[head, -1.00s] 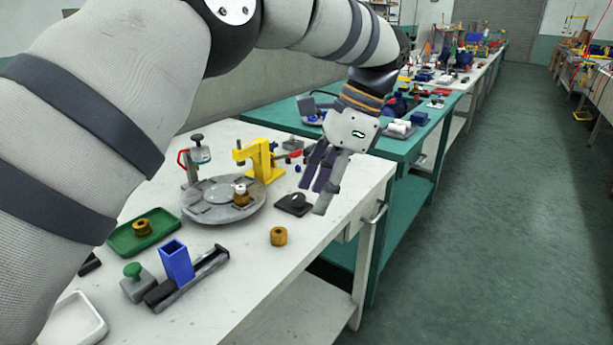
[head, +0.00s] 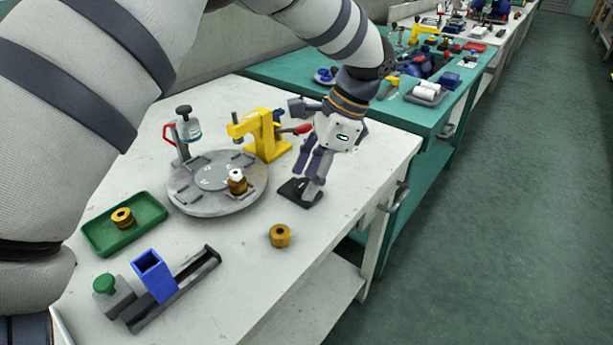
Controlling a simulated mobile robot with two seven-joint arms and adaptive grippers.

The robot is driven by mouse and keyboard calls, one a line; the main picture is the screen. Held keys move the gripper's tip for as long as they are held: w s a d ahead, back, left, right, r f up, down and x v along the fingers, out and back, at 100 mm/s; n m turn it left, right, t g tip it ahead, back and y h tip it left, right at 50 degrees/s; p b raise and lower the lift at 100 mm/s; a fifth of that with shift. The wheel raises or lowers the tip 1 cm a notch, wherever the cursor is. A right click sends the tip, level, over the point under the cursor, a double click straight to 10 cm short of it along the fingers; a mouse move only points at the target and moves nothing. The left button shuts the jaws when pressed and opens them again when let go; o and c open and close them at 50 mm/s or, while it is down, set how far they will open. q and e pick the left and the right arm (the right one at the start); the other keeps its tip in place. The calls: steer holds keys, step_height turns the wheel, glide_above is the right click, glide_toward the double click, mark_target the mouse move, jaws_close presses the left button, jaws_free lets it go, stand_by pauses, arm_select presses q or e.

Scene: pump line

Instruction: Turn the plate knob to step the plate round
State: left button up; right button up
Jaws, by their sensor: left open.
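The plate knob's black base (head: 289,189) lies on the white bench to the right of the round grey plate (head: 205,205). The knob on top is mostly hidden behind my fingers. My left gripper (head: 308,188) is open and points down over the base, with its fingertips at or just above it. I cannot tell whether they touch the knob. A brown and white piece (head: 237,182) stands on the plate near its right rim. My right gripper is not in view.
A yellow press (head: 262,138) with a red handle stands just behind and left of the gripper. A red-handled device (head: 186,128) stands behind the plate. A brass ring (head: 280,236), a green tray (head: 124,225) and a blue chute (head: 154,275) are in front.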

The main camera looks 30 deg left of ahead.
arm_select(q)
steer(key=shift+s+a+f, duration=0.1)
steer(key=shift+a+f, duration=0.1)
steer(key=shift+f, duration=0.3)
steer(key=c, duration=1.2)
steer(key=shift+o, duration=0.2)
steer(key=shift+n, duration=0.3)
steer(key=n, duration=0.2)
steer(key=n+g+h, duration=0.1)
steer(key=n, duration=0.1)
steer(key=shift+a+h, duration=0.1)
steer(key=shift+h, duration=0.2)
steer(key=n, duration=0.2)
steer(key=n+h, duration=0.1)
steer(key=n, duration=0.2)
steer(key=shift+a+g+h, duration=0.1)
steer(key=shift+g+h, duration=0.2)
steer(key=n+h, duration=0.1)
steer(key=n, duration=0.3)
steer(key=shift+a+h, duration=0.1)
steer(key=shift+h, duration=0.3)
steer(key=shift+a+n+t+h+p, duration=0.1)
steer(key=shift+n+t+h+p, duration=0.4)
steer(key=shift+n, duration=1.6)
